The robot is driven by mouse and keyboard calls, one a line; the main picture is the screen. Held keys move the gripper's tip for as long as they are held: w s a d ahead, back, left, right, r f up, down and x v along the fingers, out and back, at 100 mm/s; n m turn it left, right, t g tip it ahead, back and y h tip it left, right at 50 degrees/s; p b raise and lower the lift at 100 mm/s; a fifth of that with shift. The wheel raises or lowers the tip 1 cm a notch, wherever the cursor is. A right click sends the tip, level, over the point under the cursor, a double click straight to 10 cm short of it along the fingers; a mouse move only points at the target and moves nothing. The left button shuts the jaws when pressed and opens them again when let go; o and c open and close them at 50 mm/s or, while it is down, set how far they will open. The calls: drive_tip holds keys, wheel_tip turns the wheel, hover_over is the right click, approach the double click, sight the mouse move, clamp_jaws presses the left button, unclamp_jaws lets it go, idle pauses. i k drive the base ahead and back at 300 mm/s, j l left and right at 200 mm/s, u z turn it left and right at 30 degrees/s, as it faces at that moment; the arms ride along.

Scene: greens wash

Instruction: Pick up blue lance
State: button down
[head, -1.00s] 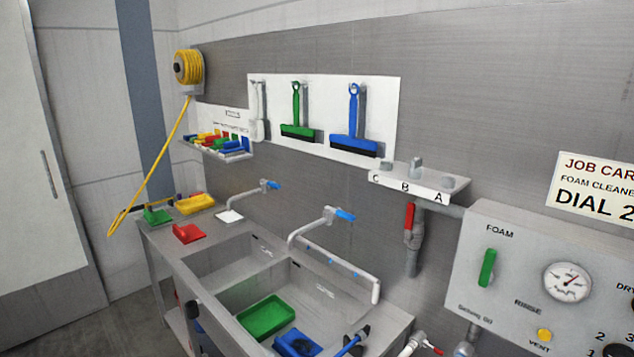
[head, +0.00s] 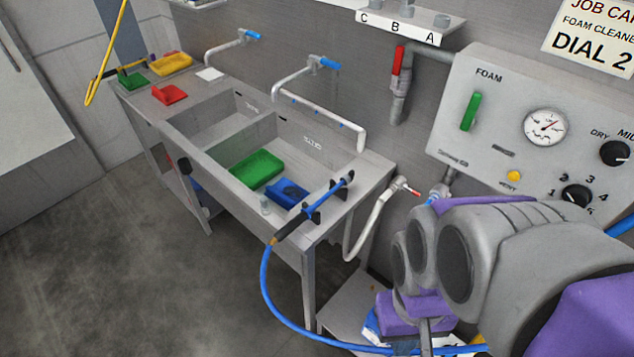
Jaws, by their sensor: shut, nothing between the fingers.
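The blue lance (head: 328,194) rests in black holders at the front right corner of the sink bench, slanting from upper right to lower left. Its dark grip end (head: 291,229) sticks out past the bench front, and a blue hose (head: 267,285) hangs from it and curves to the lower right. My arm is folded at the right of the head view. My gripper (head: 425,338) appears low in the picture, pointing down, shut and empty. It is to the right of the lance and well apart from it.
The sink bench (head: 317,232) holds a green tray (head: 257,168) and a blue scoop (head: 288,193). A grey bent pipe (head: 371,221) stands right of the lance. The foam panel (head: 490,75) is on the wall. The floor (head: 150,285) in front of the bench is clear.

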sight(305, 213)
drive_tip(key=k+l+u, duration=0.1)
drive_tip(key=u, duration=0.3)
drive_tip(key=k+l+u, duration=0.1)
drive_tip(key=u, duration=0.25)
drive_tip(key=k+l+u, duration=0.1)
drive_tip(key=u, duration=0.3)
